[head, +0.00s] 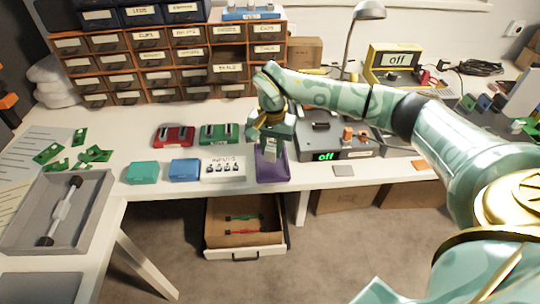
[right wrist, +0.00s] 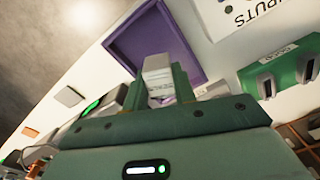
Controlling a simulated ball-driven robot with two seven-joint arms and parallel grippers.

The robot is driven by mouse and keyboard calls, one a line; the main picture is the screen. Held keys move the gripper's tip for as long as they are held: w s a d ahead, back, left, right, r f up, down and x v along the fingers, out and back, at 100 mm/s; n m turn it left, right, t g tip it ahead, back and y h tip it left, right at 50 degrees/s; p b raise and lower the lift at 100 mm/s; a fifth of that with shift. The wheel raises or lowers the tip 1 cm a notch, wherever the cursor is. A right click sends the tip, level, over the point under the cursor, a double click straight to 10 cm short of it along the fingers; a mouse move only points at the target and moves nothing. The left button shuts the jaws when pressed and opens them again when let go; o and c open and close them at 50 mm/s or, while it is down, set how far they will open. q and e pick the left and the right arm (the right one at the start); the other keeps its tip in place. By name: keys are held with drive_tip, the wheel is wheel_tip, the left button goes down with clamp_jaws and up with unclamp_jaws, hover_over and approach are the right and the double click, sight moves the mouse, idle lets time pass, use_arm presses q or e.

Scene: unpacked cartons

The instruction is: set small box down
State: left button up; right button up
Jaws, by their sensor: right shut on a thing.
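My right gripper (head: 271,143) is shut on a small pale grey box (right wrist: 158,78), seen between the two green fingers in the right wrist view. In the head view the small box (head: 270,155) hangs below the fingers, over a shallow purple tray (head: 284,172) at the table's front edge. The purple tray also shows in the right wrist view (right wrist: 117,50), behind the box. I cannot tell whether the box touches the tray floor. My left gripper is not in view.
A white inputs block (head: 222,176), a blue box (head: 185,170) and a teal box (head: 142,172) stand left of the tray. A grey device reading "off" (head: 335,145) stands right. An open drawer (head: 245,238) is below the edge. The labelled drawer cabinet (head: 160,60) stands behind.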

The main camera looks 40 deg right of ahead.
sight(272, 147)
drive_tip(key=shift+o, duration=0.2)
wheel_tip(272, 147, down, 2)
drive_tip(key=shift+f+b, duration=0.25)
drive_tip(key=shift+b, duration=0.05)
drive_tip(key=shift+r, duration=0.2)
drive_tip(key=shift+c, duration=0.2)
drive_tip(key=o, duration=0.7)
drive_tip(key=shift+f, duration=0.15)
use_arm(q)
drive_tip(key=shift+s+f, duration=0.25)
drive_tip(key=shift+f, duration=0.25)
